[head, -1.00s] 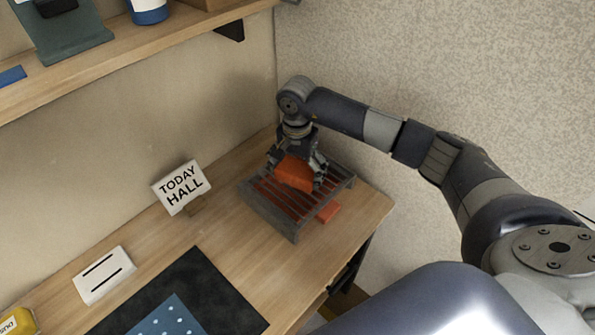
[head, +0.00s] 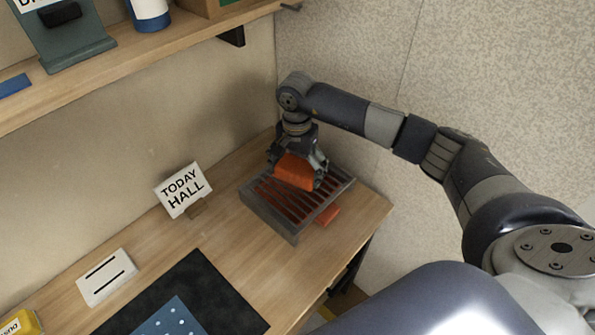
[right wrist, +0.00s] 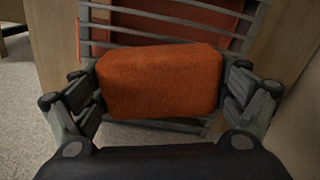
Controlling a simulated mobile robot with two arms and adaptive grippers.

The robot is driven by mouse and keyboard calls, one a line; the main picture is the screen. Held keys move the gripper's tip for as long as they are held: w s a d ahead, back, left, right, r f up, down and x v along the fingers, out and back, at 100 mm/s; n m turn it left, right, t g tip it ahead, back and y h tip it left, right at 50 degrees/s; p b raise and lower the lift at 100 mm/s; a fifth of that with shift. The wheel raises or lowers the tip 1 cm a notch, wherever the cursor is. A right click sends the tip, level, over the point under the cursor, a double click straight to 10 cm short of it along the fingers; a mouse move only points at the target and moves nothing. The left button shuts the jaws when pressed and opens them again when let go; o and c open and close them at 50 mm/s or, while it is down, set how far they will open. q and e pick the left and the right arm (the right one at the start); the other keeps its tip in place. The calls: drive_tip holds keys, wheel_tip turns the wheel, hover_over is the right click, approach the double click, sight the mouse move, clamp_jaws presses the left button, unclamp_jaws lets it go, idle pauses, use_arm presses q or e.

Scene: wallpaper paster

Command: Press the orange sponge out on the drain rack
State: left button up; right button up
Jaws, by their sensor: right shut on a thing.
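The orange sponge (head: 294,171) is held between the fingers of my right gripper (head: 297,174), over the drain rack (head: 270,218). In the right wrist view the sponge (right wrist: 160,82) spans the gap between both fingers (right wrist: 160,95), with the rack's grey bars (right wrist: 180,20) behind it. Whether the sponge's underside touches the bars cannot be told. My left gripper is not in view.
A sign reading TODAY HALL (head: 183,190) stands left of the rack. A white slotted plate (head: 107,277) and a dark mat (head: 215,290) lie nearer. A shelf (head: 110,66) overhangs at upper left. Walls stand close behind the rack.

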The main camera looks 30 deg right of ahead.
drive_tip(key=shift+w+r+p, duration=0.1)
drive_tip(key=shift+r+p, duration=0.8)
drive_tip(key=shift+r, duration=1.4)
